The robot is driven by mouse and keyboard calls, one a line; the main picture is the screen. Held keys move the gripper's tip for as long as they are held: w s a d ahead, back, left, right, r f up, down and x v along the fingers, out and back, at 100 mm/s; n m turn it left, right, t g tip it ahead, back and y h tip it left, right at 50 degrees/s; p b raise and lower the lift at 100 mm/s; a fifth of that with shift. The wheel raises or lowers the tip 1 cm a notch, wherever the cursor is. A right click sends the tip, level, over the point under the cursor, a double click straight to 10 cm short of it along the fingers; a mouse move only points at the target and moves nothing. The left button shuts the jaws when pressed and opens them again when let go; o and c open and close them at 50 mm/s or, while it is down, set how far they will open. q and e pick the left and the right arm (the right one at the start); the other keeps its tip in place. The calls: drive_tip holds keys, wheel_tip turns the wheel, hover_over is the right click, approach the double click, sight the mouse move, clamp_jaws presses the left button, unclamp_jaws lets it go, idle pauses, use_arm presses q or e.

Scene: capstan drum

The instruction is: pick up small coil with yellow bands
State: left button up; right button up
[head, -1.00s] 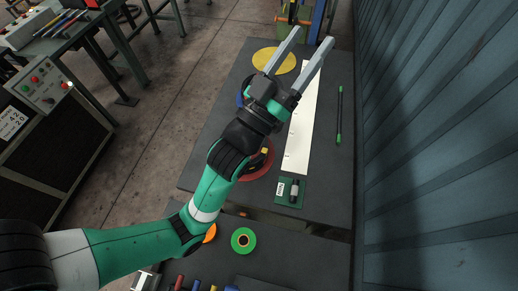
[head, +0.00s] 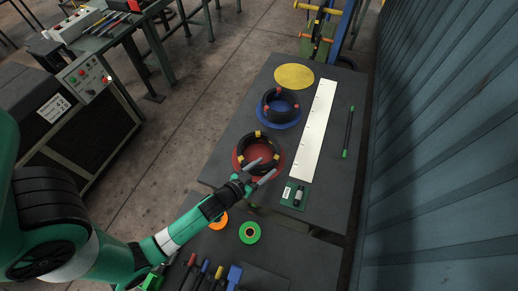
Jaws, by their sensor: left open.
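A black coil with yellow bands (head: 241,152) sits on a round red mat (head: 282,160) on the dark table. A second black coil with red bands (head: 267,104) sits on a round blue mat (head: 295,117) farther back. My left gripper (head: 267,165) is open, its two grey fingers pointing up and right at the near right side of the yellow-banded coil. The fingers cover part of that coil's near rim. I cannot tell whether they touch it. My right gripper is not in view.
A bare yellow disc (head: 294,76) lies at the back. A long white strip (head: 314,130), a green-tipped rod (head: 348,132) and a green card with a small cylinder (head: 295,194) lie to the right. Green (head: 250,232) and orange (head: 219,220) rolls and markers lie nearer. A corrugated wall (head: 450,140) stands right.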

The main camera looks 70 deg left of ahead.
sight(271, 162)
use_arm(q)
drive_tip(key=x, duration=0.3)
drive_tip(key=f+x, duration=0.1)
drive_tip(key=x, duration=0.2)
drive_tip(key=shift+a, duration=0.25)
drive_tip(key=shift+s, duration=0.1)
clamp_jaws()
drive_tip(key=shift+s+f, duration=0.1)
drive_tip(key=shift+f, duration=0.1)
idle(0.9)
drive_tip(key=shift+r, duration=0.1)
